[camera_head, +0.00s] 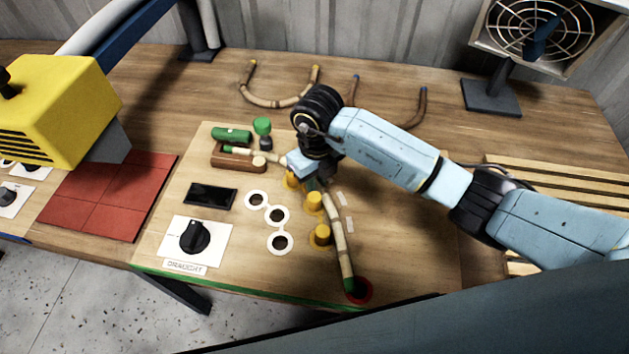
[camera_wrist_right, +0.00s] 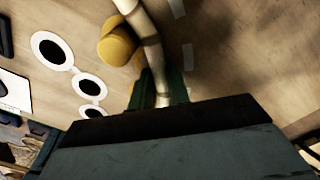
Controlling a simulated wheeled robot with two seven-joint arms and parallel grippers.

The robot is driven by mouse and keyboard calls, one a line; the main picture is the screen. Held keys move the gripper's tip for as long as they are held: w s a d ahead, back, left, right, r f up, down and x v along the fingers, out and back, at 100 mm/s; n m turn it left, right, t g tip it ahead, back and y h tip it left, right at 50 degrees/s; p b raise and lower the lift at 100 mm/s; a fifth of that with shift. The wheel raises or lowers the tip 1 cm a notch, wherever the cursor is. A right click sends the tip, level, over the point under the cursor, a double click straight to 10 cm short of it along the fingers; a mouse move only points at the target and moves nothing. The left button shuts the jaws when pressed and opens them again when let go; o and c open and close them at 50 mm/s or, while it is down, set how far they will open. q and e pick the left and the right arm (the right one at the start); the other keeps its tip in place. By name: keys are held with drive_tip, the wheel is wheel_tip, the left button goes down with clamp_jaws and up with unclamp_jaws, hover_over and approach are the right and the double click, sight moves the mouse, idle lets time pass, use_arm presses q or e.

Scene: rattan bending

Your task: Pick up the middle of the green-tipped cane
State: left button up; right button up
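The green-tipped cane is pale and jointed. One end lies by a brown wooden block (camera_head: 237,157); its near stretch (camera_head: 338,235) runs past yellow pegs (camera_head: 313,201) to a green tip beside a red disc (camera_head: 359,291). My right gripper (camera_head: 313,176) is low over the cane's middle. In the right wrist view the cane (camera_wrist_right: 148,45) passes a yellow peg (camera_wrist_right: 117,46) and runs between the dark green fingers (camera_wrist_right: 158,92), which sit close on both sides and appear shut on it. The wrist hides part of the bend. My left gripper is out of view.
Bent canes (camera_head: 270,103) lie behind the arm. A yellow machine (camera_head: 62,108) and red tiles (camera_head: 108,195) are left; a fan (camera_head: 530,28) and slatted rack (camera_head: 560,188) are right.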

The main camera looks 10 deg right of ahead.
clamp_jaws()
